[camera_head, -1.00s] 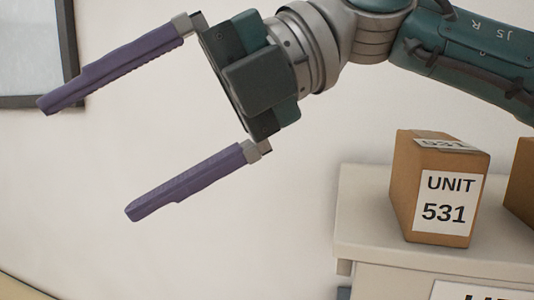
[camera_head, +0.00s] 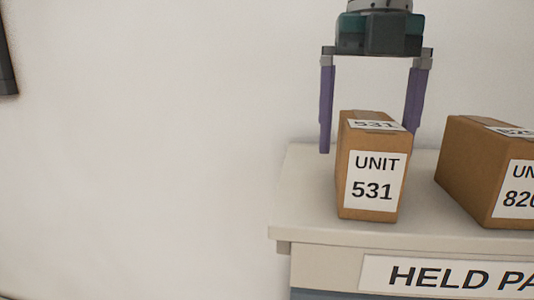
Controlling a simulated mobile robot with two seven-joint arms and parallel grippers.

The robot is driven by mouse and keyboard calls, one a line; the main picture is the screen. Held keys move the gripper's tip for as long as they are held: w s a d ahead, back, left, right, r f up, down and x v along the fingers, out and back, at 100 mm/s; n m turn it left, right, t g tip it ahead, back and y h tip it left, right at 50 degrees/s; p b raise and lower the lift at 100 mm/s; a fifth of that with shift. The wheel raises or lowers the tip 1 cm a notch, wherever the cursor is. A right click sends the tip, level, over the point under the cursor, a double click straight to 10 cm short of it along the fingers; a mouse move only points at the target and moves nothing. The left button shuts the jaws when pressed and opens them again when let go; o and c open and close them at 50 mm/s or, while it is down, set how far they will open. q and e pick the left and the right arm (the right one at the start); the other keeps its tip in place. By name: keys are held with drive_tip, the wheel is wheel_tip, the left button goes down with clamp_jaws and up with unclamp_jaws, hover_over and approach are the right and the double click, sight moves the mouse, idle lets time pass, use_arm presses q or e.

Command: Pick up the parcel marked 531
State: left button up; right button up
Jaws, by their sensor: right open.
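The parcel marked 531 (camera_head: 371,212) is a brown upright box with a white "UNIT 531" label on its front and another 531 label on top. It stands on a pale counter (camera_head: 310,215) near its left end. My right gripper (camera_head: 368,140) is open, pointing down, with its two purple fingers on either side of the parcel's upper part as seen from here. The parcel's top partly hides the right finger's tip. The fingers look apart from the parcel, and I cannot tell whether they are level with it or behind it. My left gripper is not in view.
A second brown parcel (camera_head: 468,173), its label partly cut off by the picture edge, stands to the right on the same counter. A sign reading "HELD PA" (camera_head: 440,276) is on the counter's front.

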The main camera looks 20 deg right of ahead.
sight(361, 166)
wheel_tip(361, 166, down, 4)
drive_tip(key=shift+a+f, duration=0.1)
drive_tip(key=shift+f, duration=0.05)
drive_tip(key=shift+w, duration=0.1)
clamp_jaws()
idle(0.7)
